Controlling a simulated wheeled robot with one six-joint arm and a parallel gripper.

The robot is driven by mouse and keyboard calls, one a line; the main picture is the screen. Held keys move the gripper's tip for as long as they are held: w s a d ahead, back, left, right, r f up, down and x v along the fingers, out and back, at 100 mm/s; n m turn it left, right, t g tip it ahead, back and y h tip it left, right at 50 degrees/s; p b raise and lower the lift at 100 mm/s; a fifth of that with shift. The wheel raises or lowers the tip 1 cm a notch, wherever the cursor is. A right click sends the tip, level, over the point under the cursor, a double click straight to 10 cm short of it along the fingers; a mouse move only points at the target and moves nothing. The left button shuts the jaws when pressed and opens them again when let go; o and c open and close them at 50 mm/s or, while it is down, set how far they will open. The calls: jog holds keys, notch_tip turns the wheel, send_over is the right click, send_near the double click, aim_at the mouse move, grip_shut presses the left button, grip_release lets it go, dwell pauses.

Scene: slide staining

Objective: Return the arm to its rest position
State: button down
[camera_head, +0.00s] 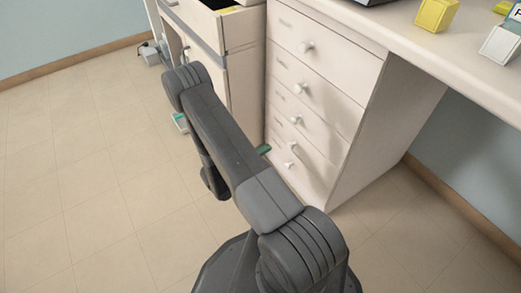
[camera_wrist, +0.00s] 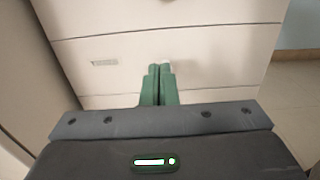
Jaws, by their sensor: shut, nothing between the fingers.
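My gripper (camera_wrist: 159,72) shows in the wrist view with its two green fingers together and nothing between them. The fingers point toward the pale drawer fronts of a cabinet (camera_wrist: 200,62); I cannot tell whether they touch. In the head view my dark grey arm (camera_head: 225,135) is bent and reaches out over the floor beside the cabinet (camera_head: 325,85). Only small green bits of the gripper show there, and the rest is hidden behind the arm.
The cabinet has several drawers with round knobs (camera_head: 306,47). An open drawer (camera_head: 232,18) is at the upper left. A yellow block-like holder (camera_head: 436,14) and a white one (camera_head: 500,43) stand on the counter (camera_head: 440,45). The tiled floor (camera_head: 80,190) at the left is clear.

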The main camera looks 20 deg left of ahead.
aim_at(298, 133)
jog(key=shift+s+a, duration=0.45)
jog(key=shift+s, duration=0.1)
jog(key=b+x, duration=0.1)
jog(key=x, duration=1.3)
jog(key=shift+d+b, duration=0.1)
jog(key=shift+b, duration=0.25)
jog(key=shift+d, duration=0.1)
